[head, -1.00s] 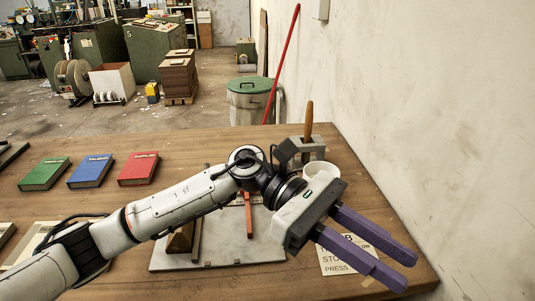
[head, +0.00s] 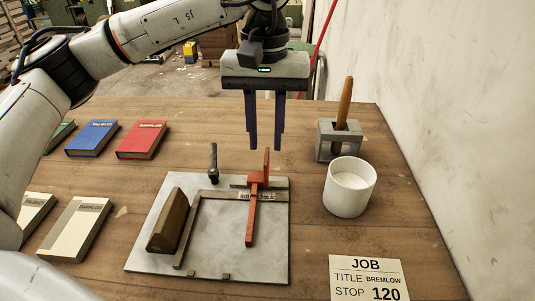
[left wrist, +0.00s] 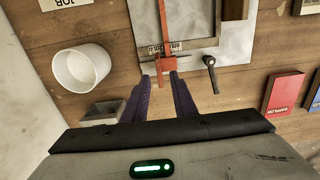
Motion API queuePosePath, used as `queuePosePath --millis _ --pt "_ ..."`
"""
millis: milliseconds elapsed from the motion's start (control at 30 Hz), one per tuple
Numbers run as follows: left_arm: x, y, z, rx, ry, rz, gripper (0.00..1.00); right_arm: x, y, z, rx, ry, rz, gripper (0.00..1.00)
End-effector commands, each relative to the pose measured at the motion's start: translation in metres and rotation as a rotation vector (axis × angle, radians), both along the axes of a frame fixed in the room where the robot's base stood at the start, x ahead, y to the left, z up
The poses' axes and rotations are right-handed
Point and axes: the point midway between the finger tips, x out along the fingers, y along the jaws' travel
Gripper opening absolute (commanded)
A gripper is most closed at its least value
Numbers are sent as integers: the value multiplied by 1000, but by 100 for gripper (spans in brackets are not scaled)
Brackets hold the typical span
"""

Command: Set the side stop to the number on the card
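The red side stop (head: 251,215) lies across the metal rail with a numbered scale (head: 258,196) on the grey feeder plate (head: 225,255). Its upright red tab (head: 266,164) rises at its far end. The scale's figures are too small to read. The card (head: 368,279) at the front right reads JOB, TITLE BREMLOW, STOP 120. My left gripper (head: 265,148) points down above the far end of the stop, open and empty. In the left wrist view the red stop (left wrist: 166,70) shows just past and between the fingertips (left wrist: 160,78), apparently untouched. My right gripper is out of view.
A black-knobbed lever (head: 213,160) stands left of the stop, and a brown wedge block (head: 168,222) sits on the plate's left. A white cup (head: 349,187) and a grey holder with a wooden handle (head: 343,105) stand to the right. Books lie at the left.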

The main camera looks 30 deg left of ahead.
Motion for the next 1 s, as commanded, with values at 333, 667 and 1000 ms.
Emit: queuePosePath --millis 333,667,1000 --pt "0 -1 -48 -3 1 1 25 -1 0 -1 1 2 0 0" --pt "0 -1 -53 -3 0 1 25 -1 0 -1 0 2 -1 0" --pt "0 -1 -53 -4 0 1 0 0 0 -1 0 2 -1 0"
